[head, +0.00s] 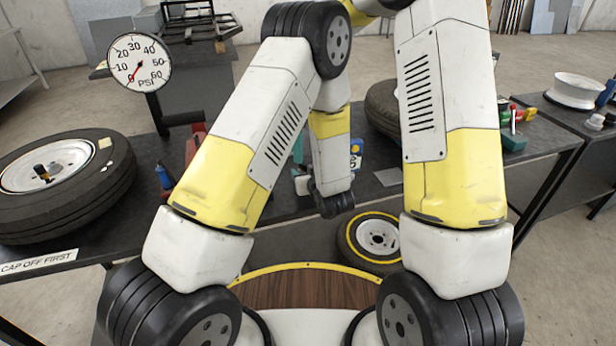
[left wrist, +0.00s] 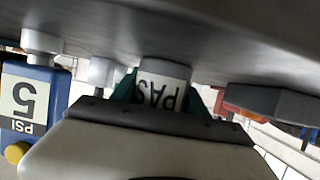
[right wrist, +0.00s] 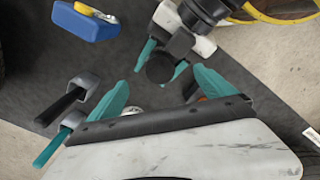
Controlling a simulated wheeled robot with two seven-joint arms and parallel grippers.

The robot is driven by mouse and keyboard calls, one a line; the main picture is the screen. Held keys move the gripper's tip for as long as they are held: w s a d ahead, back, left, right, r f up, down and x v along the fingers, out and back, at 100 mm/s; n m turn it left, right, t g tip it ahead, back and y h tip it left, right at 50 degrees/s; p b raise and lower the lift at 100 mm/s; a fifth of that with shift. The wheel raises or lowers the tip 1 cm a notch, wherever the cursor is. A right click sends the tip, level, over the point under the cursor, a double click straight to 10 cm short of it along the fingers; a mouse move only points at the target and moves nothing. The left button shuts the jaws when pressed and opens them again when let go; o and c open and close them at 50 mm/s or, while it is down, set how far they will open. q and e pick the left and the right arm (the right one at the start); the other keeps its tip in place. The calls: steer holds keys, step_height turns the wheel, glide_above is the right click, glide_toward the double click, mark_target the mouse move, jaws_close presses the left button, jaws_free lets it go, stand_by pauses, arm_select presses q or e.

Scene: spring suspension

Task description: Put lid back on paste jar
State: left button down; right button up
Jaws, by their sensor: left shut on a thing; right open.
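The white paste jar (left wrist: 160,85), lettered "PAS", stands on the bench in the upside-down left wrist view. My left gripper (left wrist: 165,98) is shut around it, a teal finger on each side. In the right wrist view the left gripper (right wrist: 165,58) shows from above, with a dark round top (right wrist: 160,70) between its fingers. My right gripper (right wrist: 162,78) is open over the bench, its fingers close to the left gripper and nothing between them. Teal finger parts show behind my left arm in the head view. I cannot make out the lid; a small pale edge (right wrist: 132,110) is mostly hidden by a right finger.
A blue "PSI 5" box (left wrist: 35,105) stands beside the jar. Tools with dark and teal handles (right wrist: 75,95) lie nearby. A large tyre (head: 70,205) lies at the left of the bench, and a yellow-edged wheel (head: 375,240) is at the near side. A pressure gauge (head: 138,62) stands behind.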

step_height(320, 180, up, 12)
stand_by(0.6)
arm_select(q)
steer(key=shift+c, duration=2.4)
jaws_free()
steer(key=shift+s, duration=0.1)
steer(key=v, duration=0.7)
steer(key=shift+s+d+r, duration=0.1)
steer(key=shift+s+r, duration=0.05)
steer(key=shift+s, duration=0.15)
